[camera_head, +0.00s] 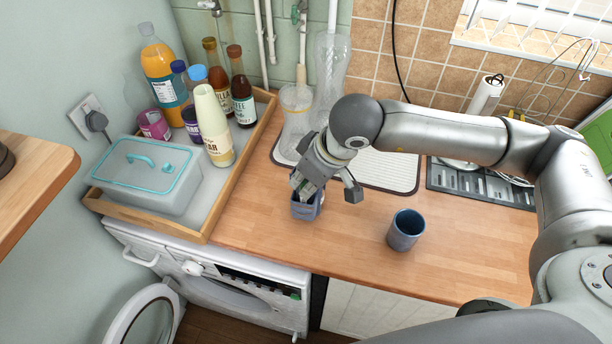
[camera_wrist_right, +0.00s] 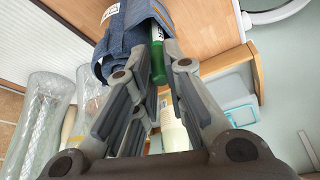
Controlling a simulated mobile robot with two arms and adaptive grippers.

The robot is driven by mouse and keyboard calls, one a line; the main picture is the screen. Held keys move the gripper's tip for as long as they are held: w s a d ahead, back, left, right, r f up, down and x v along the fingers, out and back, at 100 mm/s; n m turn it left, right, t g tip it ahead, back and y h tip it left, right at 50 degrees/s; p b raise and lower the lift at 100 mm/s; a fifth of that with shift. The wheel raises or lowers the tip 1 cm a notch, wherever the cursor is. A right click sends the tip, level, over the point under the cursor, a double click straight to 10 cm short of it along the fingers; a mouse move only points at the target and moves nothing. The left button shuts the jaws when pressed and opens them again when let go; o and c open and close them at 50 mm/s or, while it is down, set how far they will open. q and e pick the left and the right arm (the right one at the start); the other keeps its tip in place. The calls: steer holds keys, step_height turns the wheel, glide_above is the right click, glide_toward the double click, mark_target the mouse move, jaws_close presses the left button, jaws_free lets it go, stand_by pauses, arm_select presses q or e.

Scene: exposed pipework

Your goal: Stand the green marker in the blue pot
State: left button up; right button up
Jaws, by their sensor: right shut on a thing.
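The green marker (camera_wrist_right: 158,56) shows in the right wrist view, its lower part inside a blue denim-like holder (camera_wrist_right: 124,38). My right gripper (camera_wrist_right: 160,75) is shut on the marker at the holder's mouth. In the head view the same gripper (camera_head: 304,185) points down at the holder (camera_head: 305,208), which stands on the wooden worktop. The gripper hides most of the marker there. The blue pot (camera_head: 405,231) stands upright on the worktop to the right of the holder, apart from it. My left gripper is not in view.
A wooden tray (camera_head: 226,196) at the left holds bottles, jars and a lidded box (camera_head: 150,176). Clear glass vessels (camera_head: 295,115) stand behind the gripper near a ribbed white mat (camera_head: 392,172). The worktop around the pot is clear. Its front edge is close.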

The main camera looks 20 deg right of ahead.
steer(key=shift+f+b, duration=0.25)
steer(key=shift+b, duration=0.1)
steer(key=o, duration=0.7)
steer(key=shift+r, duration=0.1)
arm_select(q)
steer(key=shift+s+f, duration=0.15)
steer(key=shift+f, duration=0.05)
arm_select(e)
steer(key=shift+r+p, duration=0.2)
steer(key=shift+p, duration=0.2)
steer(key=shift+s+r+b, duration=0.1)
steer(key=shift+r+b, duration=0.15)
steer(key=shift+b, duration=0.15)
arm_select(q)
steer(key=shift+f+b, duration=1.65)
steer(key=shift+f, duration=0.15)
arm_select(e)
steer(key=shift+v, duration=5.7)
